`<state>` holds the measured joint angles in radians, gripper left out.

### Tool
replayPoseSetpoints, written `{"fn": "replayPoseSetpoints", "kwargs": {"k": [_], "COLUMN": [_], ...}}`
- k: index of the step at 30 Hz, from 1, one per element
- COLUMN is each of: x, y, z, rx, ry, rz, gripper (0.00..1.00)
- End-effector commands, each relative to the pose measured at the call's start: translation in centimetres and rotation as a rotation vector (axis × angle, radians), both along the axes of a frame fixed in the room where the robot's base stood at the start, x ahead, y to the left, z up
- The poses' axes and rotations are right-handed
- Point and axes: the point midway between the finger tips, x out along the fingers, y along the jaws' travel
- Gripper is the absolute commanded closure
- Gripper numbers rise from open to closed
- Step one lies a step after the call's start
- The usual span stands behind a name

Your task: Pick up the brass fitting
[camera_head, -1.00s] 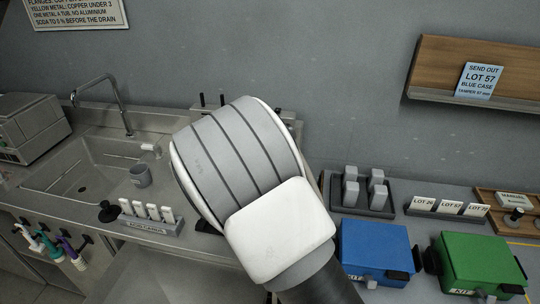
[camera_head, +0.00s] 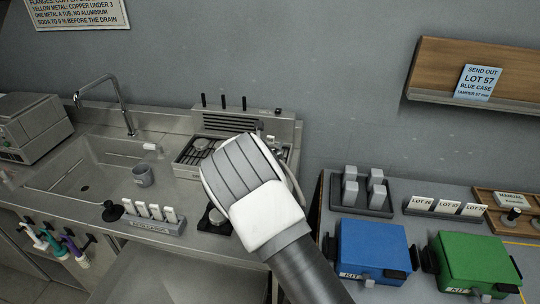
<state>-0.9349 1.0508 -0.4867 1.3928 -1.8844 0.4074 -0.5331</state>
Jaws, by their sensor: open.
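I cannot make out a brass fitting in this view. My own arm's white and grey link stands in the middle and covers part of the metal unit (camera_head: 245,124) behind it. My gripper does not show; the arm link hides it or it is out of frame. On the unit's left part, a grey round piece (camera_head: 203,144) sits in a shallow tray area. Another small grey round piece (camera_head: 216,215) lies on a dark square base by the counter's front, just left of my arm.
A sink (camera_head: 85,185) with a tap and a grey cup (camera_head: 143,176) are at left. A rack of white tags (camera_head: 155,213) stands on the counter's front. At right are a blue case (camera_head: 372,250), a green case (camera_head: 475,262) and a tray of grey blocks (camera_head: 345,205).

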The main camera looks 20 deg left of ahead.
Motion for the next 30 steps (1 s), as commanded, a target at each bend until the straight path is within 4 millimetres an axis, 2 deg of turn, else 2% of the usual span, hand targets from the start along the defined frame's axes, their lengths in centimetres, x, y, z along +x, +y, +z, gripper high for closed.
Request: {"fn": "replayPoseSetpoints", "kwargs": {"k": [8,18,30], "x": [0.16,0.14,0.16], "y": [0.03,0.04,0.04], "z": [-0.08,-0.06,0.02], "rx": [0.0,0.0,0.001], "ry": [0.0,0.0,-0.002], "rz": [0.0,0.0,0.0], "gripper": [0.37,0.98,1.0]}}
